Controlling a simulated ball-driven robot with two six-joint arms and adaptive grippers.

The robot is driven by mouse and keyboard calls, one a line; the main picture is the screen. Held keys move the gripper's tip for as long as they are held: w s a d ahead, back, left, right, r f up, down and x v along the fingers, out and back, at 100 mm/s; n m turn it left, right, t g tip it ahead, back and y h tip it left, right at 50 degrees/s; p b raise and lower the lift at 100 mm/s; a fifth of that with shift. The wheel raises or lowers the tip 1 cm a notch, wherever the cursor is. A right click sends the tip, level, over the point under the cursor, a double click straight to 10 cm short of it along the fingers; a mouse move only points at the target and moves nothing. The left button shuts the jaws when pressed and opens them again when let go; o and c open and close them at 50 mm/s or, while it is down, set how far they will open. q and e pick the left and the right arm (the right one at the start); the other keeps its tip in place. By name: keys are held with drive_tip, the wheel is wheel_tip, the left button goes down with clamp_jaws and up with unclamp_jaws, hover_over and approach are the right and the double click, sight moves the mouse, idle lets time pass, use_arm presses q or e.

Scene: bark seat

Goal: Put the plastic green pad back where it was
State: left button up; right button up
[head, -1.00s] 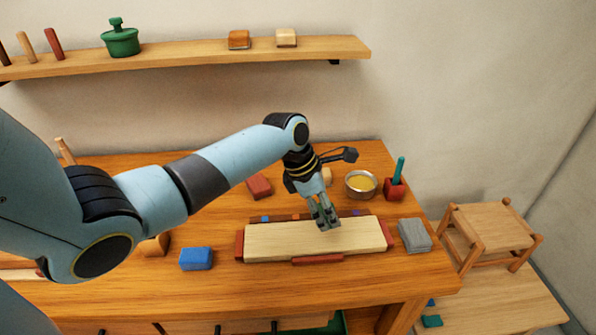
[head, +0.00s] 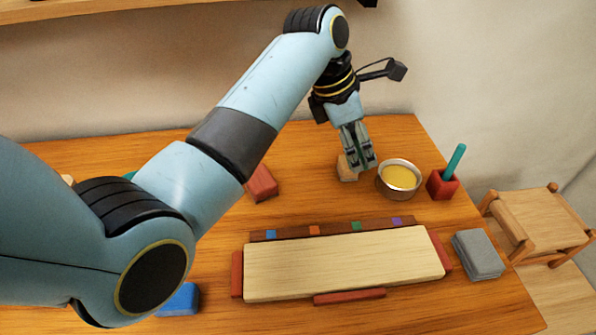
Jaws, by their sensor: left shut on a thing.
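My left gripper (head: 365,165) is shut over the back part of the table, left of the metal bowl. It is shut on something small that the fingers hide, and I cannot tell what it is. A small wooden block (head: 346,172) shows right beside the left finger; I cannot tell whether they touch. A green square (head: 355,227) shows on the dark red-brown strip behind the pale board (head: 345,262), between an orange and a purple square. A bit of green (head: 130,175) shows behind my left arm, mostly hidden. I cannot pick out the green pad for certain. My right gripper is out of view.
The bowl (head: 399,180) with yellow contents and a red holder (head: 442,184) with a teal stick stand at right.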

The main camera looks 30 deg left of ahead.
use_arm(q)
drive_tip(key=a+f, duration=0.2)
drive_tip(key=a, duration=0.1)
drive_tip(key=a+f, duration=0.2)
drive_tip(key=a, duration=0.2)
drive_tip(key=a+f, duration=0.2)
drive_tip(key=a, duration=0.1)
drive_tip(key=shift+w+a+f+p, duration=0.1)
drive_tip(key=shift+a+f+p, duration=0.05)
drive_tip(key=shift+a+p, duration=0.25)
drive_tip(key=shift+a+f, duration=0.15)
wheel_tip(320, 180, down, 4)
drive_tip(key=shift+r, duration=0.25)
drive_tip(key=shift+f, duration=0.25)
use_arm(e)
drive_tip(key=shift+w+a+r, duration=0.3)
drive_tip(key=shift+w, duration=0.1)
use_arm(q)
drive_tip(key=shift+f, duration=0.15)
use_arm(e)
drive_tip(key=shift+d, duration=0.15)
use_arm(q)
drive_tip(key=o, duration=1)
